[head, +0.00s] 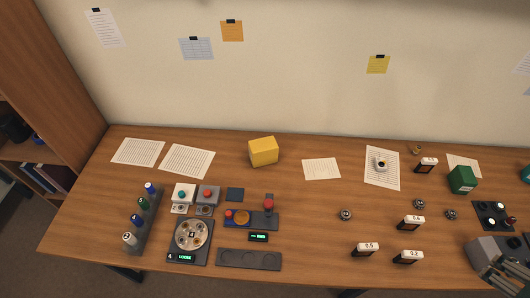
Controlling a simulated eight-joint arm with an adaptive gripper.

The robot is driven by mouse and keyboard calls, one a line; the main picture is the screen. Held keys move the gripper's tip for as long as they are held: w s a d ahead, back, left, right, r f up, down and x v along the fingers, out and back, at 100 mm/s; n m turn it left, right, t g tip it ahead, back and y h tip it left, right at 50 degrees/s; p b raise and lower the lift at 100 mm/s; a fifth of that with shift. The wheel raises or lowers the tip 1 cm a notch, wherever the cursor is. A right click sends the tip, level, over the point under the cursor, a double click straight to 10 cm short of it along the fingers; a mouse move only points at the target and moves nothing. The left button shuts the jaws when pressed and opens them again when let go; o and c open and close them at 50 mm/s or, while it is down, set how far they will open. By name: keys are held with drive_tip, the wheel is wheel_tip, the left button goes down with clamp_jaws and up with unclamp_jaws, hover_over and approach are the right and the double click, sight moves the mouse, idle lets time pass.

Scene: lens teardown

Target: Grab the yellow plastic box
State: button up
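The yellow plastic box (263,152) stands on the wooden table, left of the table's middle and toward its back edge. It is fully visible, with nothing touching it. My gripper (503,274) shows only in part at the lower right corner, cut off by the picture edge. It is far from the yellow box, and I cannot make out whether its fingers are open or closed.
Papers lie along the back of the table (310,226). Left front holds a rack of bottles (142,219), button boxes (184,194), a round dial device (191,236) and a joystick panel (251,217). A green box (462,180) and small labelled displays stand right.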

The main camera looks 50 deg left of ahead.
sight(263, 143)
drive_tip(key=shift+o, duration=0.5)
drive_tip(key=shift+a, duration=0.1)
